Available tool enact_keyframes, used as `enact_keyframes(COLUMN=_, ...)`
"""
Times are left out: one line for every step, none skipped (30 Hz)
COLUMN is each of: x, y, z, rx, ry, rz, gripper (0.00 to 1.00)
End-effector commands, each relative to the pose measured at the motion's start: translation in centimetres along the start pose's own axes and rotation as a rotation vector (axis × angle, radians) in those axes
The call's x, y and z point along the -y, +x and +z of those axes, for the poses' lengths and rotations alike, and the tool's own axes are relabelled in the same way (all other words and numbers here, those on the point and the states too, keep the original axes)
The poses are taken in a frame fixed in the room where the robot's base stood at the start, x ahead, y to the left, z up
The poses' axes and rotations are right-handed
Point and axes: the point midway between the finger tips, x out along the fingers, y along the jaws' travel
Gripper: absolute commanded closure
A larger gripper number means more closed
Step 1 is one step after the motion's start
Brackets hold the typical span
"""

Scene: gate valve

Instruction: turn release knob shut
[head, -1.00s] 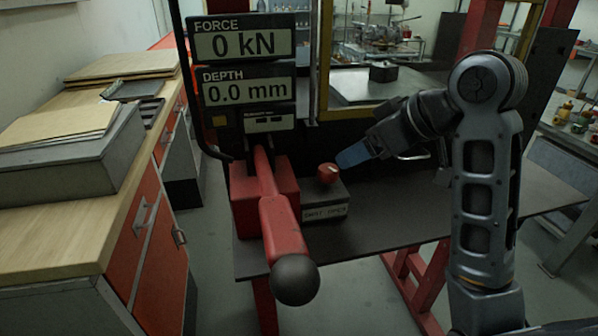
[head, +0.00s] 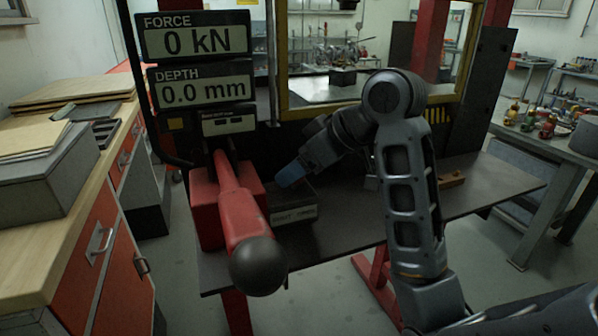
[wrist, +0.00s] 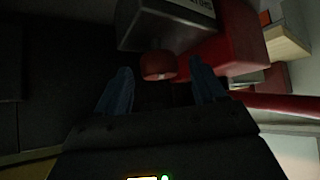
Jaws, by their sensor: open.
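The red release knob (wrist: 158,66) shows in the wrist view on the end of a grey box (wrist: 168,28). In the head view the knob is hidden behind my gripper (head: 290,176), and the labelled box (head: 294,214) sits on the dark bench. My gripper is open, with its blue fingers at the box's top. In the wrist view my gripper (wrist: 161,78) has one finger on each side of the knob, with a gap on both sides. I cannot tell how deep the knob sits between them.
A red lever (head: 238,205) with a black ball end (head: 258,266) juts forward just left of the box. Force and depth displays (head: 196,60) read 0 kN and 0.0 mm. The dark bench (head: 340,236) is mostly clear to the right. A yellow frame (head: 365,108) stands behind.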

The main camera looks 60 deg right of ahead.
Motion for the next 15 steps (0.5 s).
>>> enact_keyframes(x=0.03, y=0.22, z=0.02, rx=0.001, ry=0.0, rz=-0.001, gripper=0.3)
enact_keyframes(x=0.04, y=0.28, z=0.01, rx=0.0, ry=-0.001, rz=-0.001, gripper=0.3)
enact_keyframes(x=0.03, y=0.33, z=-0.01, rx=0.0, ry=-0.001, rz=0.0, gripper=0.3)
enact_keyframes(x=0.03, y=0.35, z=-0.01, rx=0.0, ry=-0.001, rz=0.0, gripper=0.3)
enact_keyframes(x=0.03, y=0.36, z=-0.02, rx=0.0, ry=-0.001, rz=0.0, gripper=0.3)
enact_keyframes(x=0.03, y=0.35, z=-0.02, rx=0.0, ry=-0.001, rz=0.0, gripper=0.3)
enact_keyframes(x=0.03, y=0.35, z=-0.02, rx=0.0, ry=-0.001, rz=0.0, gripper=0.3)
enact_keyframes(x=0.03, y=0.35, z=-0.02, rx=0.0, ry=-0.001, rz=0.0, gripper=0.3)
enact_keyframes(x=0.03, y=0.35, z=-0.02, rx=0.0, ry=-0.001, rz=0.0, gripper=0.3)
enact_keyframes(x=0.03, y=0.35, z=-0.01, rx=0.0, ry=0.0, rz=0.0, gripper=0.32)
enact_keyframes(x=0.03, y=0.35, z=-0.01, rx=0.0, ry=0.0, rz=0.0, gripper=0.35)
enact_keyframes(x=0.03, y=0.34, z=-0.01, rx=0.0, ry=0.0, rz=0.0, gripper=0.39)
enact_keyframes(x=0.03, y=0.34, z=-0.01, rx=0.0, ry=0.0, rz=0.0, gripper=0.42)
enact_keyframes(x=0.03, y=0.34, z=-0.01, rx=0.0, ry=0.0, rz=0.0, gripper=0.45)
enact_keyframes(x=0.03, y=0.34, z=-0.01, rx=0.0, ry=0.0, rz=0.0, gripper=0.49)
